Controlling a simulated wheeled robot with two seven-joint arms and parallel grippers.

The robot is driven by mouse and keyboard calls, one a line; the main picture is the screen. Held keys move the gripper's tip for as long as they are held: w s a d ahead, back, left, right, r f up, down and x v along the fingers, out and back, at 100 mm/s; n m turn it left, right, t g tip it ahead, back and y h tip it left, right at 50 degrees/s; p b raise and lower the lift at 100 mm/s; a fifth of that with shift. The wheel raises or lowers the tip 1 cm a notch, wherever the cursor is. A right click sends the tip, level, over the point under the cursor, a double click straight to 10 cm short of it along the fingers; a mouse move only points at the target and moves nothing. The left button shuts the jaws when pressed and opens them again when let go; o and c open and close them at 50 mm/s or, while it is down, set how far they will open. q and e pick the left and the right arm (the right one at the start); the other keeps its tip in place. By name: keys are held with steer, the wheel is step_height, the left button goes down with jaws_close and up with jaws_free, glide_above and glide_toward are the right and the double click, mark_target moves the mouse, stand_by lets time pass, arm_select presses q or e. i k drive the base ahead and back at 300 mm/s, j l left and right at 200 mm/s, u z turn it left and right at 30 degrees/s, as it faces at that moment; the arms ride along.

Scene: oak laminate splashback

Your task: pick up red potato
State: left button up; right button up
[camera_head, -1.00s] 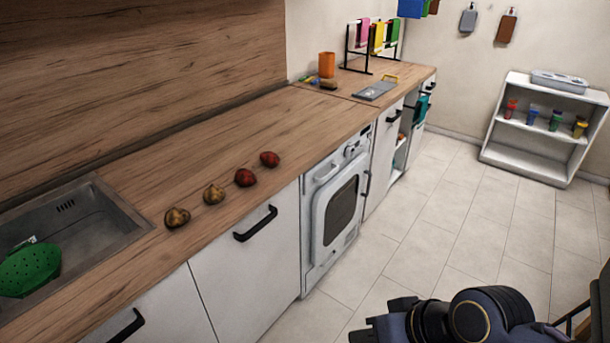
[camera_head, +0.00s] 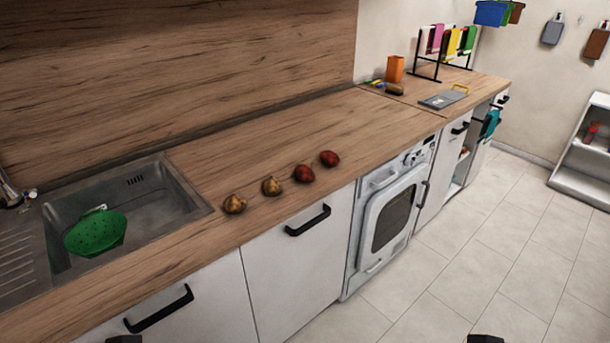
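Two red potatoes lie on the wooden countertop in a row with two yellow-brown ones. One red potato (camera_head: 304,173) is third from the left, and the other red potato (camera_head: 329,158) is at the right end of the row. The yellow-brown potatoes (camera_head: 235,204) and (camera_head: 272,186) lie to their left, nearer the sink. Only small dark tips of my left arm (camera_head: 125,339) and my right arm (camera_head: 487,339) show at the bottom edge, well apart from the potatoes. Their fingers are too cut off to read.
A sink (camera_head: 150,210) with a green colander (camera_head: 95,233) is left of the potatoes. An orange cup (camera_head: 395,69), a grey board (camera_head: 443,100) and a rack (camera_head: 445,45) stand farther right. The counter behind the potatoes is clear.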

mark_target(303, 173)
steer(key=u, duration=0.45)
steer(key=i+l+u, duration=0.1)
steer(key=u, duration=0.35)
steer(key=l+u, duration=0.1)
steer(key=u, duration=0.35)
steer(key=l+u, duration=0.1)
steer(key=u, duration=0.3)
steer(key=l+u, duration=0.4)
steer(key=l, duration=0.2)
steer(key=l+u, duration=0.4)
steer(key=l, duration=0.15)
steer(key=k+l+u, duration=0.2)
steer(key=l+u, duration=0.2)
steer(key=l, duration=0.15)
steer(key=k+l, duration=0.1)
steer(key=l, duration=0.25)
steer(key=k+l, duration=0.15)
steer(key=l, duration=0.2)
steer(key=k+l, duration=0.1)
steer(key=l, duration=0.25)
steer(key=k+l, duration=0.1)
steer(key=l, duration=0.25)
steer(key=u, duration=0.05)
